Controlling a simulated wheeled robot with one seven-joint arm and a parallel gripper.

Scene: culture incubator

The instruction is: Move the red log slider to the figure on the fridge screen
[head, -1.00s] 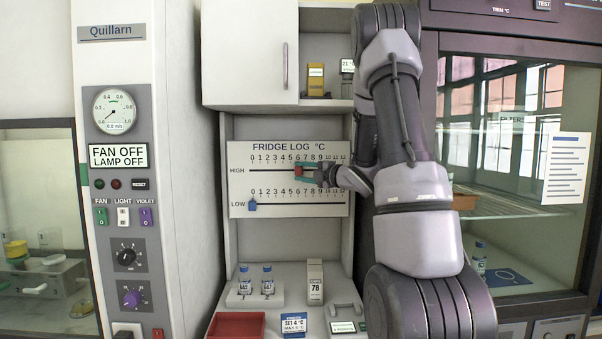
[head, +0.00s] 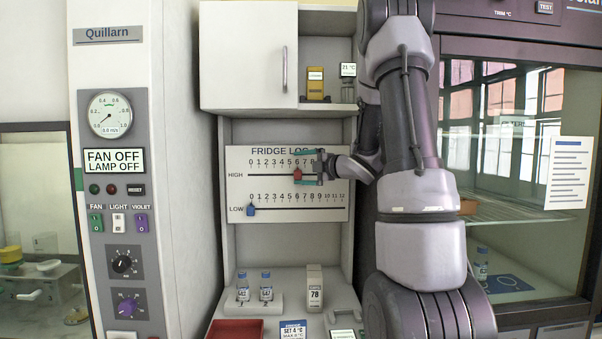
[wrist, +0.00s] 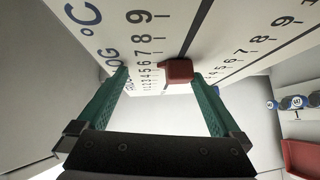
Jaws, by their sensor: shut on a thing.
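The red log slider (head: 297,174) sits on the HIGH track of the white fridge log panel (head: 237,215), at about the 6 mark. My gripper (head: 308,168) is at the panel, its green fingers above and below the slider. In the wrist view my gripper (wrist: 161,73) has the red slider (wrist: 178,71) between its fingers, close to the right-hand finger. Contact on the other side cannot be made out. A small 21 °C display (head: 348,69) stands on the upper shelf. I cannot tell which display is the fridge screen.
A blue slider (head: 250,210) is at 0 on the LOW track. Below stand two capped vials (head: 243,288), a box marked 78 (head: 315,290), a red tray (head: 235,330) and a SET 4 °C card (head: 292,331). A tall control cabinet (head: 165,200) flanks the left.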

